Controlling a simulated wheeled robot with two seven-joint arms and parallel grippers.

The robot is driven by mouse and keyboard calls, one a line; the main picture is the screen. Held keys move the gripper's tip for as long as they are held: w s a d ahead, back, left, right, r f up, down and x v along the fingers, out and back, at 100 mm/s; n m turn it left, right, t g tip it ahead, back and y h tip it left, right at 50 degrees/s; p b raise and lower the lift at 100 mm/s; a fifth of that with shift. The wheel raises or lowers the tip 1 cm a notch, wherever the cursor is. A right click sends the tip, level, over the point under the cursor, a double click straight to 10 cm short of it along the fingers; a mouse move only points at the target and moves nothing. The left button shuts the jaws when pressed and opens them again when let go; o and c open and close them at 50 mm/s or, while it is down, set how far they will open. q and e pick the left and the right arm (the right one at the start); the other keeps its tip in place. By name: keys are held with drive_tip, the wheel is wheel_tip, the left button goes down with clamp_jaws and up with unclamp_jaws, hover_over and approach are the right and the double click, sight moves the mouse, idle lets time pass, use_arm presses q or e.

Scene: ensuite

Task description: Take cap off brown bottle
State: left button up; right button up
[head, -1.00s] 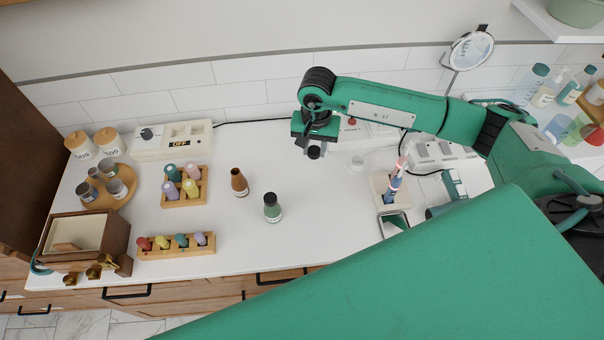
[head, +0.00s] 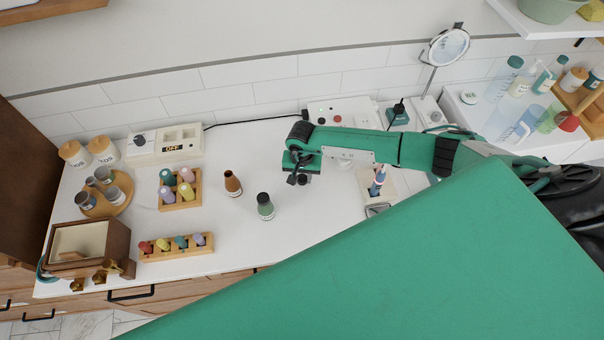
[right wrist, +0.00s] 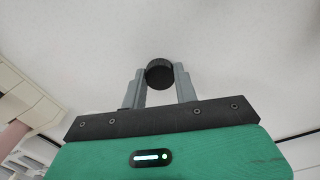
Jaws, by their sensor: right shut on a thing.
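The brown bottle (head: 232,184) stands upright on the white counter, and its neck shows no dark cap. My right gripper (head: 300,179) is to the right of the bottle, apart from it, pointing down over the counter. In the right wrist view its two grey fingers are shut on a round black cap (right wrist: 159,74). Whether the cap touches the counter I cannot tell. A green bottle (head: 265,206) with a dark cap stands between the brown bottle and my gripper, nearer the front. My left gripper is not in view.
Wooden racks with coloured bottles (head: 180,205) (head: 177,250) stand left of the brown bottle. A toothbrush holder (head: 395,187) stands right of my gripper. A wooden box (head: 90,245) is at the left. White counter around the bottles is clear.

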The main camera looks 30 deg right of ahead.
sight(302, 178)
drive_tip(key=shift+f, duration=0.15)
drive_tip(key=o, duration=1.1)
drive_tip(key=shift+r, duration=0.3)
wheel_tip(302, 178, up, 12)
drive_tip(key=b, duration=0.5)
drive_tip(key=shift+f+b, duration=0.1)
drive_tip(key=shift+b, duration=0.2)
